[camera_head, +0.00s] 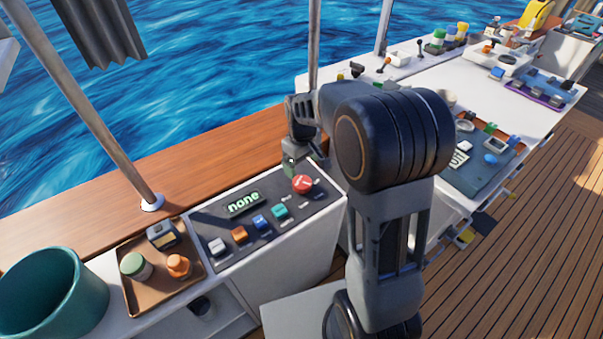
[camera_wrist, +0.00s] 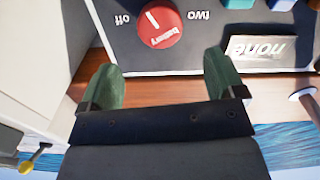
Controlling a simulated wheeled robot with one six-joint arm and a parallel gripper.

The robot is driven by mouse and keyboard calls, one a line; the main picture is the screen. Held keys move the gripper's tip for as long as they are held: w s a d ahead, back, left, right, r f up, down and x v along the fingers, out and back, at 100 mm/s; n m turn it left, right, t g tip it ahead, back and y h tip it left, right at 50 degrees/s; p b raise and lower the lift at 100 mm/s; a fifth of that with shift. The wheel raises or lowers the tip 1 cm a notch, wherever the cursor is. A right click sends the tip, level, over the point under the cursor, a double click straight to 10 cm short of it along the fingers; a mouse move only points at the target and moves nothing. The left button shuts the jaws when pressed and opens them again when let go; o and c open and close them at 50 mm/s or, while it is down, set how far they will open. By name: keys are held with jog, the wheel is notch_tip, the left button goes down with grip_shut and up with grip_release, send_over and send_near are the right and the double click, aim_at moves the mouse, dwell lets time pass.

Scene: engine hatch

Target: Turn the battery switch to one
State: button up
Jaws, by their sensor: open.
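The battery switch is a red round knob (camera_head: 303,184) at the right end of the dark panel. In the wrist view the red knob (camera_wrist: 160,24) shows at the top, with a short white mark and white lettering on it. The labels "off" and "two" stand upside down on either side of it; no "one" label is readable. I cannot tell exactly which label the mark points to. My gripper (camera_wrist: 163,84) is open and empty, its green fingers apart and short of the knob in the picture. In the head view my gripper (camera_head: 291,165) is just behind the knob.
The dark panel (camera_head: 214,226) also holds a display (camera_head: 243,204) reading "none" and several coloured switches. A brown tray (camera_head: 140,302) with small items and a teal bucket (camera_head: 48,290) stand left. A wooden rail (camera_head: 215,148) runs behind the panel. A metal post (camera_head: 95,110) rises at left.

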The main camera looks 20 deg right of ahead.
jog(key=shift+r, duration=2.55)
